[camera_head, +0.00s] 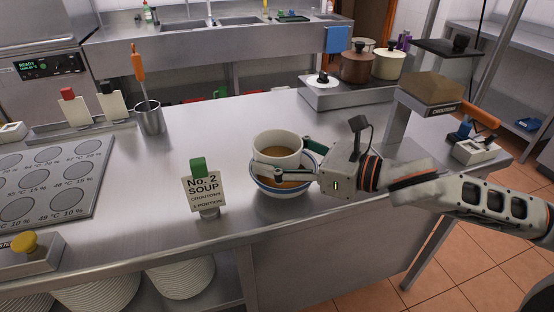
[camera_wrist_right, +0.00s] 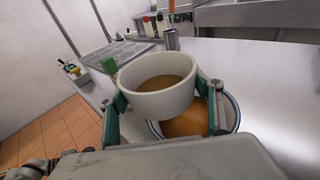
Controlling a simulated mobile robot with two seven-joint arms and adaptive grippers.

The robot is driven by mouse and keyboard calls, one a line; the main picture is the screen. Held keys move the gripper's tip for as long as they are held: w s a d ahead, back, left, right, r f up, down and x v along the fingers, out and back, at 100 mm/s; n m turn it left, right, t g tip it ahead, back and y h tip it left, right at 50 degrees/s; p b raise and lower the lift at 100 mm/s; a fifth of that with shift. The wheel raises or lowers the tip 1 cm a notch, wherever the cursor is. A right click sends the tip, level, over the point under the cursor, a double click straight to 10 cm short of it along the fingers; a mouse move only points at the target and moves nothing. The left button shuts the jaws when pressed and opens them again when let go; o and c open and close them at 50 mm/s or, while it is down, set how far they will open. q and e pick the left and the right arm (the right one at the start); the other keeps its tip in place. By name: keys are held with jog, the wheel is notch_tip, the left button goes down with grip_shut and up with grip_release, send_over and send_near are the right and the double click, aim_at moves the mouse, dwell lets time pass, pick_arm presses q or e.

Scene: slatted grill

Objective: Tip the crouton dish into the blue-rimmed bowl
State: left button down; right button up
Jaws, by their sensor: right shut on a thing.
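A small off-white dish (camera_head: 280,160) is held over the blue-rimmed bowl (camera_head: 283,192) on the steel counter. The dish looks close to upright, with a brown surface inside; single croutons cannot be made out. My right gripper (camera_head: 281,154) is shut on the dish, with one finger on each side of it. The wrist view also shows the dish (camera_wrist_right: 163,104) and, partly hidden beneath it, the bowl (camera_wrist_right: 236,113) with orange-brown soup (camera_wrist_right: 190,121). Whether dish and bowl touch cannot be told. My left gripper is not in view.
A card reading "No. 2 SOUP, croutons, 1 portion" (camera_head: 205,189) stands left of the bowl. A steel cup (camera_head: 150,118) with an orange-handled tool and a hot plate (camera_head: 52,180) are farther left. A crouton-labelled stand (camera_head: 430,90) is at right. The counter behind the bowl is clear.

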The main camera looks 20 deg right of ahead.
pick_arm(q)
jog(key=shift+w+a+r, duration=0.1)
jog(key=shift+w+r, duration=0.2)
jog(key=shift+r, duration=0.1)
pick_arm(e)
jog(key=shift+r, duration=0.15)
